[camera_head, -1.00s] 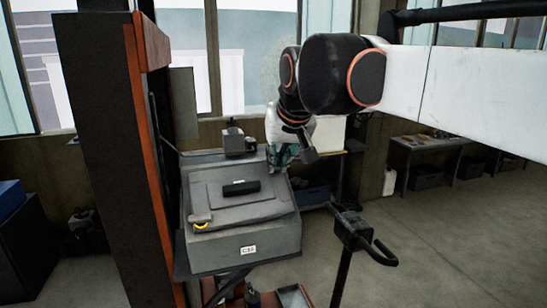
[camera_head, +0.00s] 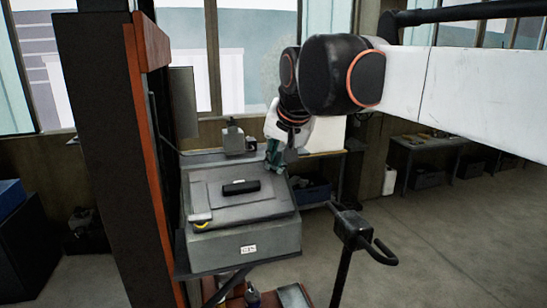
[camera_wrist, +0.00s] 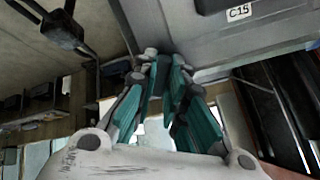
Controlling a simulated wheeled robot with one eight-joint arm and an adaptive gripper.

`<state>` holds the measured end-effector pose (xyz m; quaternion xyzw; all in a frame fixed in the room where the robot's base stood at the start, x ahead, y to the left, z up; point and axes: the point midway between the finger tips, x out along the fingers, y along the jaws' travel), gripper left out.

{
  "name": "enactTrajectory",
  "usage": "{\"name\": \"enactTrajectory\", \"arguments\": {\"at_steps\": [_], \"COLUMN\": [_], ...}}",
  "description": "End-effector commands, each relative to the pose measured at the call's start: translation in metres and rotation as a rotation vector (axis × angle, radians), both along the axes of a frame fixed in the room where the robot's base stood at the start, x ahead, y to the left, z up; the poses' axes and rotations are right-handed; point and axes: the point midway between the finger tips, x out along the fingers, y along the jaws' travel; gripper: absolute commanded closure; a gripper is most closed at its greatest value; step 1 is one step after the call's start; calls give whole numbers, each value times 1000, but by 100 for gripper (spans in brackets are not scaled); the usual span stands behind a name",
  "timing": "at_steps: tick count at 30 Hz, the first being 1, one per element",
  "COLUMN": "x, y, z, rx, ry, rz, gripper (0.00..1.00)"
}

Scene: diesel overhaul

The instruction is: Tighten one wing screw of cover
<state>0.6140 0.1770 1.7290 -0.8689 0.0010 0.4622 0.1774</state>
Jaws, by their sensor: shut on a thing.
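The grey cover (camera_head: 240,207) lies on a grey box labelled C15 (camera_head: 248,249), with a black handle (camera_head: 241,187) in its middle. A yellow piece, which looks like a wing screw (camera_head: 201,225), shows at its front left corner. My gripper (camera_head: 273,165) is at the cover's back right corner. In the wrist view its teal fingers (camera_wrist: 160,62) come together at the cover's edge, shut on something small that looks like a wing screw. The fingers mostly hide that screw, and its turn cannot be seen.
A dark cabinet with an orange edge (camera_head: 150,140) stands close on the left. A black handle on a post (camera_head: 350,225) rises at the front right. A small grey device (camera_head: 233,137) stands behind the cover. The floor at right is open.

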Motion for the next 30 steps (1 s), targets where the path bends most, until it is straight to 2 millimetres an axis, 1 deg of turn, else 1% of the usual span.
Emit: {"name": "enactTrajectory", "arguments": {"at_steps": [4,12,15,21,22,25,26,30], "x": [0,1,1,1,1,1,1,1], "y": [0,0,0,0,0,0,0,0], "z": [1,0,0,0,0,0,0,0], "rx": [35,203,227,230,229,229,229,228], "ry": [8,56,63,64,63,63,63,64], "rz": [-48,-284,-317,-321,-320,-320,-320,-320], "gripper": [100,100,100,100,86,63,61,61]}}
